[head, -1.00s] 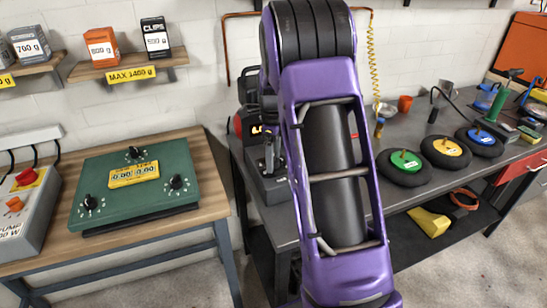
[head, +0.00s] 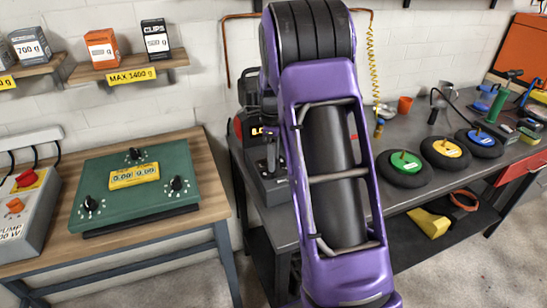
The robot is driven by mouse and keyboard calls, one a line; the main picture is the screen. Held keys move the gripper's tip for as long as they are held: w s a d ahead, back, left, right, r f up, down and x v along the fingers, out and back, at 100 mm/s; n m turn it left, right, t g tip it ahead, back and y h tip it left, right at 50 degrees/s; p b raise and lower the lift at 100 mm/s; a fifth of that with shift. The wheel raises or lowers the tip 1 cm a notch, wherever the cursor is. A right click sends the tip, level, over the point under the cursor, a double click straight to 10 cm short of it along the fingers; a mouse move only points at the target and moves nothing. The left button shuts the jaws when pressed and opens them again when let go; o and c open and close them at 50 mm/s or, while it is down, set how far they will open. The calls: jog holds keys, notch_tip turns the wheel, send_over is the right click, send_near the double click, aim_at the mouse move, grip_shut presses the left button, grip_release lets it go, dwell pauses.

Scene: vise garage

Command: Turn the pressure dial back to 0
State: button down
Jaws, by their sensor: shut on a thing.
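A dark unit with a red-rimmed front and a small glowing orange display (head: 257,131) stands at the left end of the grey bench, partly behind my purple arm. The display is too small to read surely. My gripper (head: 270,162) points down at the left edge of my arm, just in front of this unit and over a low dark box (head: 272,188) on the bench. Its fingers look closed together on something small. The pressure dial itself cannot be made out; the fingers and arm cover that spot.
A green panel (head: 102,199) with three black knobs and a yellow display lies on the wooden table at left, beside a grey pump box (head: 20,222). Green, yellow and blue discs (head: 445,152) lie on the bench right of my arm. Shelves with boxes (head: 102,48) hang upper left.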

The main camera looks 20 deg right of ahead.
jog(key=n+p, duration=0.1)
jog(key=n, duration=0.2)
jog(key=shift+r+n, duration=0.1)
jog(key=shift+n, duration=0.2)
jog(key=n+p, duration=0.1)
jog(key=n, duration=0.2)
jog(key=shift+n, duration=0.4)
jog(key=n+p, duration=0.1)
jog(key=n, duration=0.9)
jog(key=shift+n+p, duration=0.3)
jog(key=shift+n, duration=0.1)
jog(key=n, duration=0.3)
jog(key=shift+n, duration=0.3)
jog(key=n+p, duration=0.1)
jog(key=n, duration=0.2)
jog(key=shift+n, duration=2.2)
